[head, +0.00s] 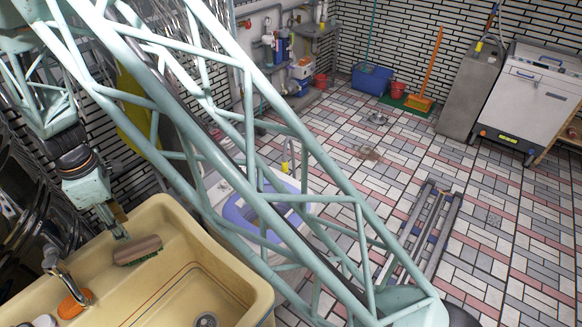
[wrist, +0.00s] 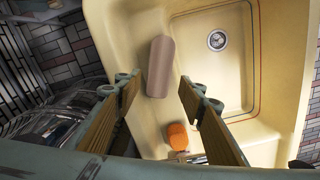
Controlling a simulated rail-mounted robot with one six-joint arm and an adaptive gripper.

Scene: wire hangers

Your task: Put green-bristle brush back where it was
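The green-bristle brush (head: 137,251) lies bristles down on the yellowish sink's ledge, left of the basin; its brown back faces up and a little green shows below its edge. In the wrist view the brush (wrist: 160,66) lies lengthwise ahead of my gripper. My gripper (head: 119,234) hangs over the sink at the brush's far side. In the wrist view my gripper (wrist: 160,88) is open, its wooden-looking fingers spread to either side of the brush's near end. I cannot tell whether either finger touches it.
The sink (head: 258,305) has a drain (wrist: 217,40) in its basin. An orange item (head: 74,304) lies on the ledge by the faucet (head: 66,284); it also shows in the wrist view (wrist: 177,135). Shiny dark curved objects (head: 22,225) stand left of the sink.

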